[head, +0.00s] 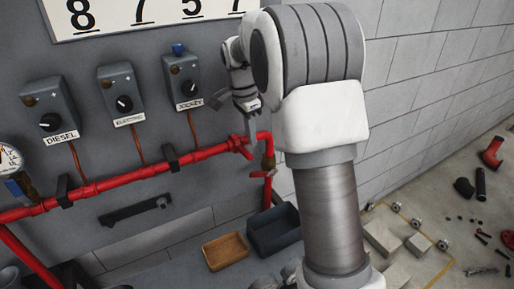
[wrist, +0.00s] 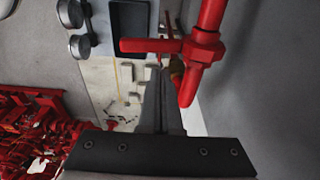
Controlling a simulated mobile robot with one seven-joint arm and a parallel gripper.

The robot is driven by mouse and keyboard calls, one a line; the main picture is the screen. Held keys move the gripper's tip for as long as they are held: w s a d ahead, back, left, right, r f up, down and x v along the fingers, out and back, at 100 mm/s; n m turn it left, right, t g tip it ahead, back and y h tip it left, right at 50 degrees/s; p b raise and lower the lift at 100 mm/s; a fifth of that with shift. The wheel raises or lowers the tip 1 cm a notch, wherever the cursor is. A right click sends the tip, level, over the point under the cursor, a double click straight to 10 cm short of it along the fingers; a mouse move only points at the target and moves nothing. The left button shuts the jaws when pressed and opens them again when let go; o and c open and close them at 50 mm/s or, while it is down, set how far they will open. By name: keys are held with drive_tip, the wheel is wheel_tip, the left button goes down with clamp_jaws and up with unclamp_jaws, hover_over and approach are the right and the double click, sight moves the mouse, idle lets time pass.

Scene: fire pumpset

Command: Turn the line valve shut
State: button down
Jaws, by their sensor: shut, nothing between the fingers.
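A red pipe line (head: 150,170) runs along the grey panel to a red fitting at its right end. There it bends down to a brass valve body (head: 268,161) with a red lever (head: 262,174) below it. In the wrist view a red pipe with a hex fitting (wrist: 203,46) stands right of my fingers, and a red bar (wrist: 148,45) reaches left from it. I cannot tell if this bar is the valve's lever. My gripper (wrist: 158,78) is shut and empty, its tips just below the bar; contact is unclear. In the head view my gripper (head: 249,120) is just above the pipe's right end.
Three switch boxes, DIESEL (head: 50,110), ELECTRIC (head: 121,95) and JOCKEY (head: 182,80), sit above the pipe. A gauge (head: 9,159) and a blue handle (head: 18,187) are at left. A dark bin (head: 273,232) and an orange tray (head: 225,251) lie below. Loose parts lie at right.

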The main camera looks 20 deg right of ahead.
drive_tip(key=r, duration=0.2)
drive_tip(key=m+g+y+p, duration=0.15)
drive_tip(key=m+y, duration=0.45)
drive_tip(key=m, duration=1.2)
approach(256, 173)
drive_tip(key=x, duration=0.4)
drive_tip(key=d+x, duration=0.1)
drive_tip(key=x, duration=0.1)
drive_tip(key=shift+w+a+f, duration=0.15)
drive_tip(key=shift+f, duration=0.45)
drive_tip(key=shift+a+f+p, duration=0.2)
drive_tip(key=shift+a+p, duration=0.1)
drive_tip(key=shift+p, duration=0.4)
drive_tip(key=shift+s+a+f+p, duration=0.25)
drive_tip(key=shift+a+f+p, duration=0.3)
drive_tip(key=shift+f, duration=0.2)
drive_tip(key=shift+a+f, duration=0.2)
drive_tip(key=shift+f, duration=0.25)
